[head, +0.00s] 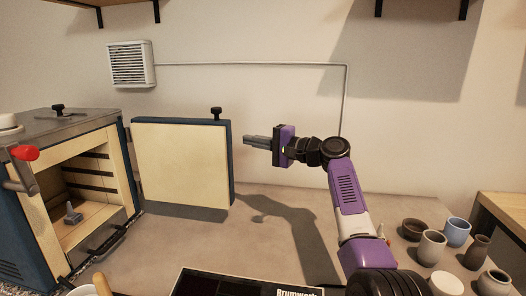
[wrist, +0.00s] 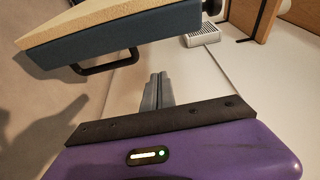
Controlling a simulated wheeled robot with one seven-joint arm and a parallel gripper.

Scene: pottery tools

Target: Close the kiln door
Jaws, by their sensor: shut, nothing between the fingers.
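The kiln (head: 75,125) stands at the left on the worktop, its front opening uncovered. Its door (head: 180,160) is swung wide open to the right, with the cream inner face towards the head camera and a blue edge. My gripper (head: 246,140) is shut and empty, just right of the door's free edge, with a gap between them. In the wrist view, my gripper's closed fingers (wrist: 157,90) point past the door (wrist: 120,30), which shows at upper left. A dark handle (wrist: 105,65) is on the door's blue outer side, apart from the fingers.
A small grey object (head: 73,214) stands inside the kiln. A red-ended lever (head: 25,154) is at its left. Several cups and pots (head: 432,246) stand at the lower right. A dark box (head: 240,284) lies at the front. The worktop (head: 290,205) between is clear.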

